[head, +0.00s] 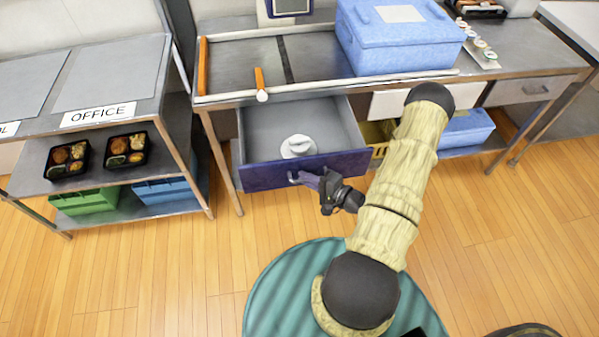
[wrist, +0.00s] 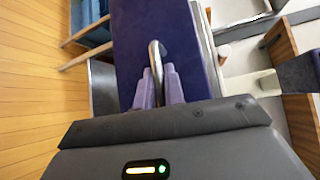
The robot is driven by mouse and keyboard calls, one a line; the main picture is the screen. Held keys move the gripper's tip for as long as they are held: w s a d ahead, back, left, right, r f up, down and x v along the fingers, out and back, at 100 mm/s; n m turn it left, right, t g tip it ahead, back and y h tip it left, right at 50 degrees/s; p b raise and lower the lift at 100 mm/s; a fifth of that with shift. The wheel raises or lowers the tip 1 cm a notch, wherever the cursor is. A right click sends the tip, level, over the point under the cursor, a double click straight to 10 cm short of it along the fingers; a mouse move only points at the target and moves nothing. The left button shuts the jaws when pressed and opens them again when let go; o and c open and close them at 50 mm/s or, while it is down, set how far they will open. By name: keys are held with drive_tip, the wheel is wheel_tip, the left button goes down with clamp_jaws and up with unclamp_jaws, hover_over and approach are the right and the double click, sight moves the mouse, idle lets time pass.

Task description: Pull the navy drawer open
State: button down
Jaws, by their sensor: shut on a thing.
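The navy drawer (head: 262,175) under the grey workbench stands pulled out, with its grey inside showing in the head view. A small white rounded object (head: 298,147) lies in it near the front. My gripper (head: 305,180) is at the drawer's front and shut on its metal handle (head: 292,177). In the wrist view the navy front (wrist: 135,40) fills the middle. The metal handle (wrist: 155,55) runs between the two purple fingers of my gripper (wrist: 160,88). The fingertips hide part of the handle.
A blue box (head: 400,45) stands on the workbench. To the left, a shelf unit marked OFFICE holds two black bento trays (head: 125,149), a green crate (head: 85,200) and a blue crate (head: 165,190). The wooden floor (head: 150,270) before the drawer is clear on the left.

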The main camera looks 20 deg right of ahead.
drive_tip(key=shift+s, duration=0.1)
drive_tip(key=c, duration=1.5)
unclamp_jaws()
drive_tip(key=b+v, duration=0.1)
drive_tip(key=v, duration=1.6)
drive_tip(key=shift+d, duration=0.2)
drive_tip(key=shift+r, duration=0.1)
